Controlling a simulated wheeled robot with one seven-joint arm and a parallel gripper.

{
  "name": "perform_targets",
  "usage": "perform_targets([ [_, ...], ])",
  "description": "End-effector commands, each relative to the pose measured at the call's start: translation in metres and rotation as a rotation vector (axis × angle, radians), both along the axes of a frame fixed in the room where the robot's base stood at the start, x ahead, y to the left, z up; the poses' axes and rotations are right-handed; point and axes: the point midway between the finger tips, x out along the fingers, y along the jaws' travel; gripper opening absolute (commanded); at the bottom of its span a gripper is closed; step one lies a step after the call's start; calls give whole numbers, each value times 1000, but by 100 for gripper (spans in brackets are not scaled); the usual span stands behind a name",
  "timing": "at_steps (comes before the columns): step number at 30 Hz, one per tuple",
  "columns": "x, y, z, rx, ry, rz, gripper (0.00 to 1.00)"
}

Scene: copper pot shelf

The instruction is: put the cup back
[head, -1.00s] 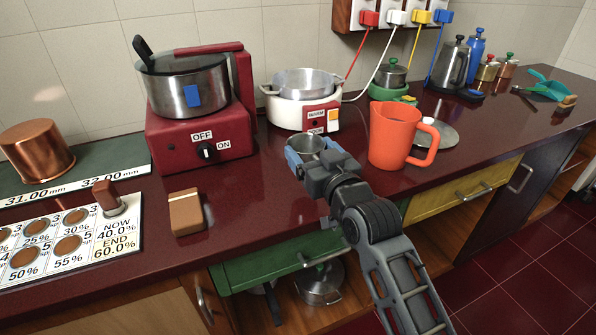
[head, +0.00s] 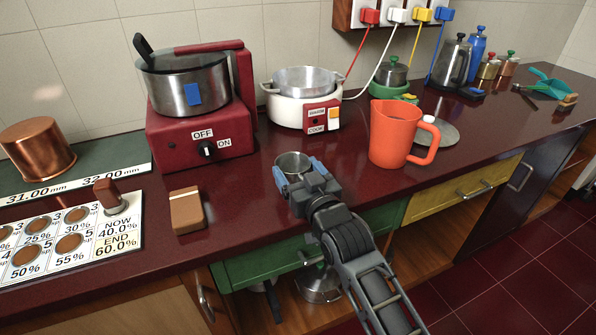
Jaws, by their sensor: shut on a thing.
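The cup (head: 293,163) is a small silver metal cup over the dark red counter, in front of the white cooker. My gripper (head: 296,172) has blue fingers on either side of the cup and is shut on it. The cup looks upright, with its open mouth up. I cannot tell whether its base touches the counter. A large orange jug (head: 396,135) stands to the right of the cup, apart from it.
The white cooker (head: 297,108) with a metal pot stands behind the cup. A red stove (head: 200,140) with a pot is at left. A brown block (head: 187,211) lies on the counter (head: 246,205) near the front. A round lid (head: 440,135) lies behind the jug.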

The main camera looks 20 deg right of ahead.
Motion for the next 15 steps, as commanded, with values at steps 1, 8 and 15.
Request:
perform_targets([
  [1, 0, 0, -3, 0, 0, 0, 48],
  [8, 0, 0, -1, 0, 0, 0, 100],
  [15, 0, 0, 1, 0, 0, 0, 100],
])
